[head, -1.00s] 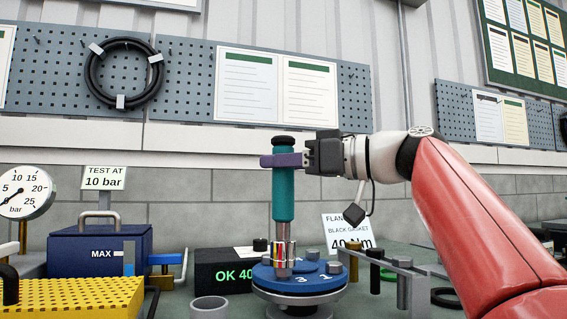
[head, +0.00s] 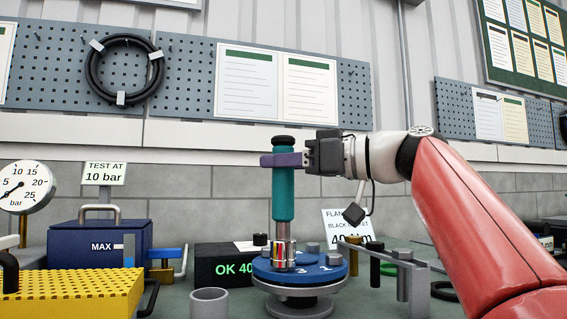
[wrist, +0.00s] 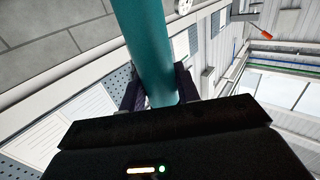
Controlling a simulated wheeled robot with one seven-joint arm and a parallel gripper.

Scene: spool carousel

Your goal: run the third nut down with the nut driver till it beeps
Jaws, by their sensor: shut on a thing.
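My gripper (head: 284,160) is shut on the nut driver (head: 283,195), a teal upright tool with a dark cap and a shiny metal socket (head: 285,252) at its lower end. The driver also shows in the wrist view (wrist: 148,45), between the fingers. The socket stands at the left part of the blue flange (head: 320,278), close to the number 3. It appears seated over a nut position, and the nut itself is hidden. Other nuts (head: 333,258) stand on the flange to the right. A black box (head: 215,270) behind shows green text reading OK 40.
A grey cup (head: 209,303) stands to the front left of the flange. A metal rack (head: 385,256) with hanging parts is to its right. A yellow perforated tray (head: 75,297) and a blue MAX tank (head: 95,250) are at the left. A 40 Nm sign stands behind.

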